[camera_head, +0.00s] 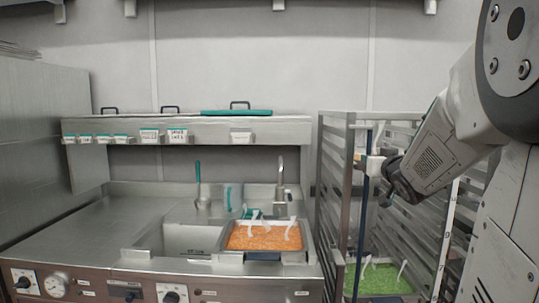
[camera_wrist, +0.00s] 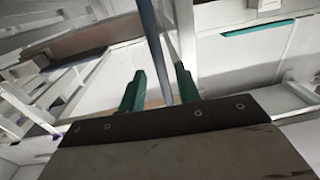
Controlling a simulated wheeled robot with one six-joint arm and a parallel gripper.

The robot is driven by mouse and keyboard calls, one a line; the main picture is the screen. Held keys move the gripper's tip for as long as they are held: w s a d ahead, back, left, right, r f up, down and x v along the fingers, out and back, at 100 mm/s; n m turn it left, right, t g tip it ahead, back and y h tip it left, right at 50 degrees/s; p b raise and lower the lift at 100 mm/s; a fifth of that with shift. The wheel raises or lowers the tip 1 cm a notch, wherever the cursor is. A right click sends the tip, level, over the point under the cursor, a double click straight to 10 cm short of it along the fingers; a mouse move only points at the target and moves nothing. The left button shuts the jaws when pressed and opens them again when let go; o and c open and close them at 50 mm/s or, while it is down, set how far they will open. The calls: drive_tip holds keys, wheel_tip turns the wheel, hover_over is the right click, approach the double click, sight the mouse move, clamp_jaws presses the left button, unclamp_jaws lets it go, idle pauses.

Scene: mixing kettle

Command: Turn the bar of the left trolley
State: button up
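The trolley (camera_head: 333,190) is a tall metal rack with slatted sides, right of the sink counter. A dark blue upright bar (camera_head: 361,222) runs down its front, with a small pale bracket (camera_head: 373,165) near its upper part. My gripper (camera_wrist: 159,70) has two green fingers standing apart. In the wrist view the bar (camera_wrist: 152,40) passes between them at a slight tilt; I cannot tell whether it touches either finger. In the head view my dark wrist is just right of the bar, and the fingers are not clearly seen.
A tray of green food (camera_head: 378,280) sits low in the trolley. An orange food tray (camera_head: 265,237) stands by the sink on the steel counter (camera_head: 85,228). A shelf with labelled tubs (camera_head: 177,136) runs above. My arm fills the right side.

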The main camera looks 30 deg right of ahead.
drive_tip(key=shift+x, duration=2.2)
clamp_jaws()
drive_tip(key=n+y, duration=0.1)
drive_tip(key=y, duration=0.1)
drive_tip(key=w+n+t+y, duration=0.1)
drive_tip(key=n+y, duration=0.1)
drive_tip(key=d+n+t+y, duration=0.1)
drive_tip(key=y, duration=0.1)
drive_tip(key=shift+w+d+n+y, duration=0.1)
drive_tip(key=shift+w+n+y, duration=0.2)
drive_tip(key=shift+y, duration=0.1)
